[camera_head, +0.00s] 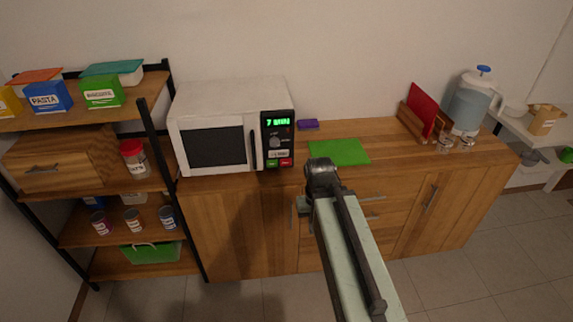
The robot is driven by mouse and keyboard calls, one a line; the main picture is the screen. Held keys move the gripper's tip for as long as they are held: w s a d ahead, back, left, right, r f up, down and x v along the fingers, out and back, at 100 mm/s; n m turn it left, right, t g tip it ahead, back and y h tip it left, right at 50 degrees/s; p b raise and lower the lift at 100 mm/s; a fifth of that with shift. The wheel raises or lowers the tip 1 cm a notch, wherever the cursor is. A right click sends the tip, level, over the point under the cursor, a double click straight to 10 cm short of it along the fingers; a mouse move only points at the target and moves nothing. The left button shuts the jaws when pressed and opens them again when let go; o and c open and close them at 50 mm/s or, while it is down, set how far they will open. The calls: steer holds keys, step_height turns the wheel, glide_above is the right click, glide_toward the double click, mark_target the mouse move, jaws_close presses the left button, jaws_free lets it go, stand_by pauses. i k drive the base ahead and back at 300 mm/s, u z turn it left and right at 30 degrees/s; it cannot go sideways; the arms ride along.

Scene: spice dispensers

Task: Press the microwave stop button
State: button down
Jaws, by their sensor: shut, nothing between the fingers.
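The white microwave (215,101) stands on the wooden counter with its door closed. Its dark control panel (278,140) is at the right of its front, with a lit green display (277,122) and a round knob. Along the panel's bottom are a green button (271,163) and, to its right, a red button (286,162), which looks like the stop button; its label is too small to read. My arm rises from the bottom to a dark joint right of the panel, apart from the microwave. The fingers of my gripper cannot be made out behind the arm.
A green mat (338,152) and a purple item (308,124) lie on the counter (380,140) right of the microwave. A red board (422,107) and a water jug (470,100) stand farther right. A loaded shelf rack (153,135) stands close on the left.

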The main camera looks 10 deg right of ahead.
mark_target(288, 162)
steer(key=k, duration=1.2)
steer(key=u, duration=0.65)
steer(key=i, duration=1)
steer(key=u, duration=0.6)
steer(key=i, duration=0.95)
steer(key=z, duration=0.5)
